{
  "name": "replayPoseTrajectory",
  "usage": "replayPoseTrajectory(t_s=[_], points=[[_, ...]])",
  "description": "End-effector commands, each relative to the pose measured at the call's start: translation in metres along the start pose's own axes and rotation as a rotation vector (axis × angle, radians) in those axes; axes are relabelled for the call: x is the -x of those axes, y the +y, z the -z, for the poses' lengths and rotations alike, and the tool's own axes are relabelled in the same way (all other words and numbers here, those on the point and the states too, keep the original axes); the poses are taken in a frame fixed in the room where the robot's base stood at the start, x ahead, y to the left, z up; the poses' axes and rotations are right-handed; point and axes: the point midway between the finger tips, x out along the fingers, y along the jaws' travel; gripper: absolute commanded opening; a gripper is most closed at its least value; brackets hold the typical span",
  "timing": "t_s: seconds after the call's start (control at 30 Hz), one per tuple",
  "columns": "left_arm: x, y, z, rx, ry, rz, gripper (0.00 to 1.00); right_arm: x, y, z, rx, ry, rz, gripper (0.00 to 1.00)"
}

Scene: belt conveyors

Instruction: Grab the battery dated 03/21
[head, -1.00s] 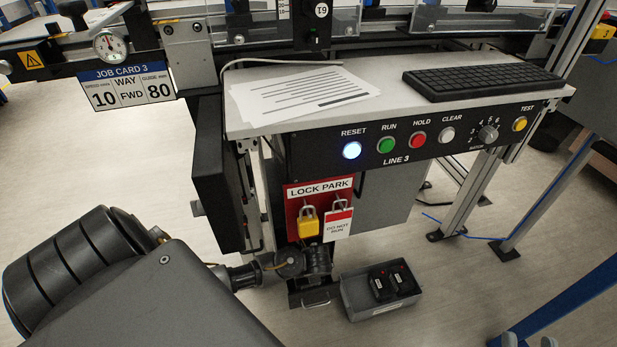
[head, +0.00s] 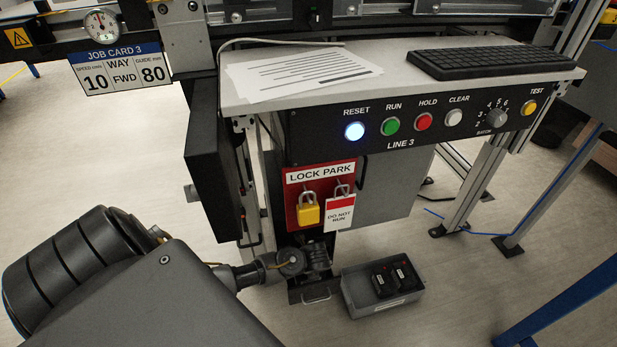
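Two black batteries sit side by side in a grey bin (head: 352,298) on the floor under the console. The left battery (head: 382,282) and the right battery (head: 405,274) each carry a small white label and a red mark. The dates are too small to read. My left arm comes in from the lower left, and its gripper (head: 318,262) is just left of and behind the bin, apart from the batteries. Its fingers are dark and unclear, so I cannot tell whether it is open or shut. My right gripper is not in view.
A console (head: 420,128) with a lit RESET button (head: 354,131) overhangs the bin. A lock park board (head: 295,205) with a yellow padlock (head: 308,210) and tag (head: 340,212) hangs above my gripper. A blue post (head: 570,305) stands right. Floor right of the bin is clear.

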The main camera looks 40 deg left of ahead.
Motion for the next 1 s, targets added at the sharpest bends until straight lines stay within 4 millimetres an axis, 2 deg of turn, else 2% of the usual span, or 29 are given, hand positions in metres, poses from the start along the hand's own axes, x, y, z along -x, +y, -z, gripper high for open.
replayPoseTrajectory(t_s=[0.17,0.7,1.0], points=[[0.0005,-0.0001,-0.0001,0.0,0.0,0.0,0.99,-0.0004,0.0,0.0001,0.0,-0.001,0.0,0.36],[0.0005,0.0003,0.0001,0.0,0.0,0.0,0.29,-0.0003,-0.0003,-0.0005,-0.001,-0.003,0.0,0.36],[0.0021,-0.0008,-0.0016,0.001,-0.001,0.002,0.29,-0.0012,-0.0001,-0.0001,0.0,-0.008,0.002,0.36]])
